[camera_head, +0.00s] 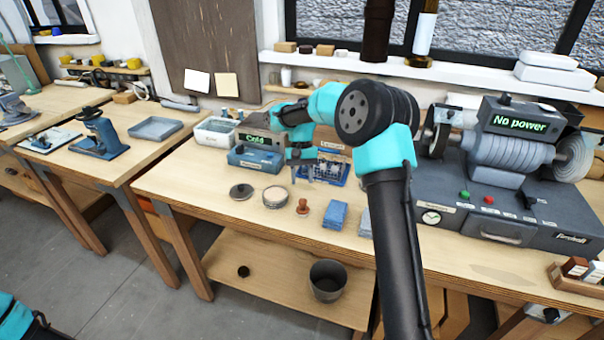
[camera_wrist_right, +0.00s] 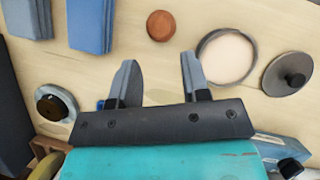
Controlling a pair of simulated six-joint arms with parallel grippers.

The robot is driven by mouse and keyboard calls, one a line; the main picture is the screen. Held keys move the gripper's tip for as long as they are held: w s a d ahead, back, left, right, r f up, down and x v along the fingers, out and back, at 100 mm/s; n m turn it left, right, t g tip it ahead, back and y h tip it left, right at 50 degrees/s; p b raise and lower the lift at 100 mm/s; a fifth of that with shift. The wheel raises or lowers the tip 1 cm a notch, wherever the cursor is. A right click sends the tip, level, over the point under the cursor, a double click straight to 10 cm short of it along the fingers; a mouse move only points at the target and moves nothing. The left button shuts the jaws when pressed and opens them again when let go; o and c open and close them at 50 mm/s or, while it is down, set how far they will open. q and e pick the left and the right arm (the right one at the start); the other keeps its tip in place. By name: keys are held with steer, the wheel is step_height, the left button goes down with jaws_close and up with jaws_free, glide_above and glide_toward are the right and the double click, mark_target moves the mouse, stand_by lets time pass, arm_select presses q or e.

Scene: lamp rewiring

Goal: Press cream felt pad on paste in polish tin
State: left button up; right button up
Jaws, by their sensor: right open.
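The open polish tin (camera_head: 275,197), a round grey tin with a pale cream surface inside, stands on the bench; it also shows in the right wrist view (camera_wrist_right: 226,57). Left of it in the head view lies a dark lid with a knob (camera_head: 241,191). A small brown knobbed piece (camera_head: 303,207) stands right of the tin, its round top showing in the wrist view (camera_wrist_right: 160,26). No cream felt face is visible; its underside is hidden. My right gripper (camera_head: 301,170) is open and empty above the bench, behind the tin and brown piece. My left gripper is out of view.
Blue blocks (camera_head: 335,215) lie right of the brown piece. A blue unit reading "Cold" (camera_head: 256,157) and a white tub (camera_head: 216,132) stand behind the tin. The polishing machine (camera_head: 500,160) fills the right. Bare bench lies in front of the tin.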

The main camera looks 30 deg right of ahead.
steer(key=shift+x, duration=3.25)
steer(key=shift+f, duration=0.1)
steer(key=c, duration=0.6)
steer(key=shift+r, duration=2.55)
